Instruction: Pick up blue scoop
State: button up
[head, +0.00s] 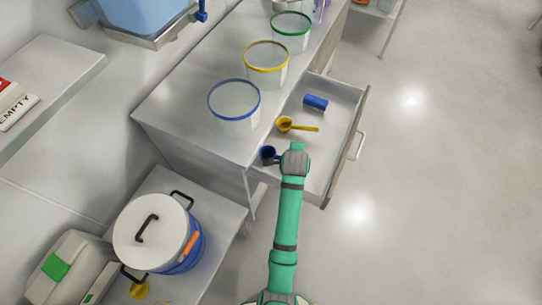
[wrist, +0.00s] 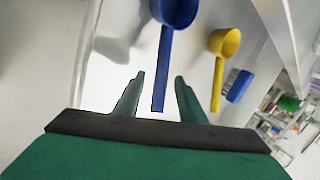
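The blue scoop (head: 267,154) lies in the open drawer (head: 341,125), at its near left part in the head view. Its bowl shows there; my arm hides the handle. In the wrist view, the blue scoop (wrist: 165,55) has its bowl at the top and its handle pointing down toward the gap between my fingers. My gripper (wrist: 158,85) is open, with one finger on each side of the handle's end. I cannot tell how far above the handle the fingers are. My gripper's fingers are hidden in the head view.
A yellow scoop (head: 287,125) and a blue cylindrical object (head: 316,102) lie farther back in the drawer. Tubs with blue (head: 234,102), yellow (head: 266,66) and green (head: 290,30) rims stand on the counter left of the drawer. The floor at right is clear.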

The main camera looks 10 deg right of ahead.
grip_shut()
jog(key=shift+r, duration=0.1)
